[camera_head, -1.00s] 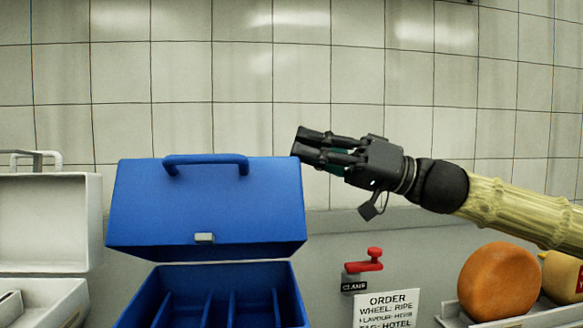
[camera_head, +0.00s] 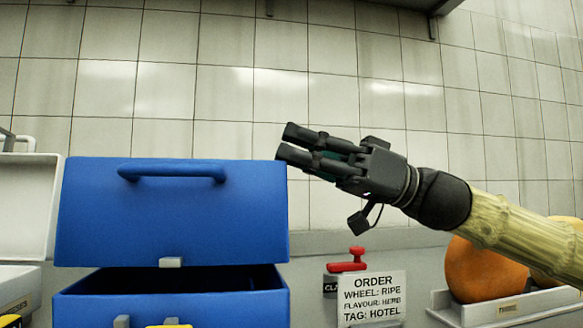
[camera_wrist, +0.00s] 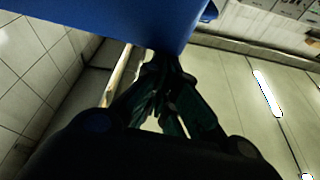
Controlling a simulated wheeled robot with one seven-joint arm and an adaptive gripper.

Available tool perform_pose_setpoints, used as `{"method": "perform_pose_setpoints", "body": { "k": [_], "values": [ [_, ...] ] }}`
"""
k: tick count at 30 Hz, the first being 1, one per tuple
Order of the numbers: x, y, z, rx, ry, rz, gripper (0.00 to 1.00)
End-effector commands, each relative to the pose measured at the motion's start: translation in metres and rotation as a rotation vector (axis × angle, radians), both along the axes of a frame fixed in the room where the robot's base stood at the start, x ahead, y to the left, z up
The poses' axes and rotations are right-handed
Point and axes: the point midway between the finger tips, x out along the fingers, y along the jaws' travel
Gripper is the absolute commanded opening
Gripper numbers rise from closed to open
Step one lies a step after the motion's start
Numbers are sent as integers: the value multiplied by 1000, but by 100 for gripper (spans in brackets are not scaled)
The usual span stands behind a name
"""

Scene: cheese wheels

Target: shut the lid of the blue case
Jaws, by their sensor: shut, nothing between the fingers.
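The blue case (camera_head: 70,310) stands at the left in the head view. Its blue lid (camera_head: 170,235) is raised above the open body, with a handle (camera_head: 172,172) near the top and a small grey latch (camera_head: 171,262) at its lower edge. My gripper (camera_head: 283,145) is shut and empty, at the lid's upper right corner. I cannot tell whether it touches the lid. In the wrist view the lid (camera_wrist: 120,18) spans the top, just beyond my fingers (camera_wrist: 165,65). Most of the case's inside is hidden or out of frame.
A white case (camera_head: 25,205) with its lid up stands at the left. A red clamp handle (camera_head: 347,262) and an order sign (camera_head: 371,298) are right of the blue case. Orange wheels (camera_head: 480,270) sit in a tray (camera_head: 500,312) at the right. A tiled wall is behind.

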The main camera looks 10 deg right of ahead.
Motion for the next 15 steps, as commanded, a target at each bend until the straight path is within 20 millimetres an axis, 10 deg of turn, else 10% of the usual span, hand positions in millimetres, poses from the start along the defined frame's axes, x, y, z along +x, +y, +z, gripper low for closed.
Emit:
{"method": "perform_pose_setpoints", "body": {
  "k": [15],
  "values": [
    [-22,-2,-30,6,-137,-2,0]
  ]
}}
